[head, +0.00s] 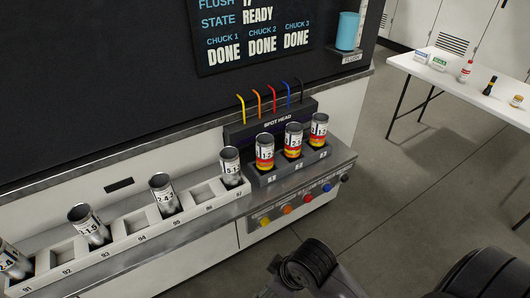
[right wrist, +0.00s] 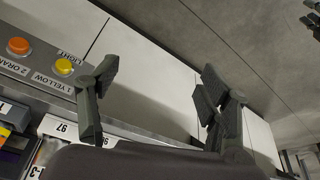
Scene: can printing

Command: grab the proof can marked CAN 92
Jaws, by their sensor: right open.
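Several silver cans with number marks stand in the long rack (head: 150,236). Other rack cans stand left (head: 14,260), in the middle (head: 163,192) and at the right end (head: 231,165). Three cans with red and yellow bands (head: 264,152) stand in the spot head holder (head: 262,178). My right gripper (right wrist: 158,72) is open and empty, near the button panel and label 97.
Colored buttons (head: 287,210) line the bench front. Colored tubes (head: 256,95) rise from the spot head. A blue cup (head: 348,31) stands on the flush shelf. A white table (head: 462,85) with small items stands at the right; the floor (head: 390,190) between is clear.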

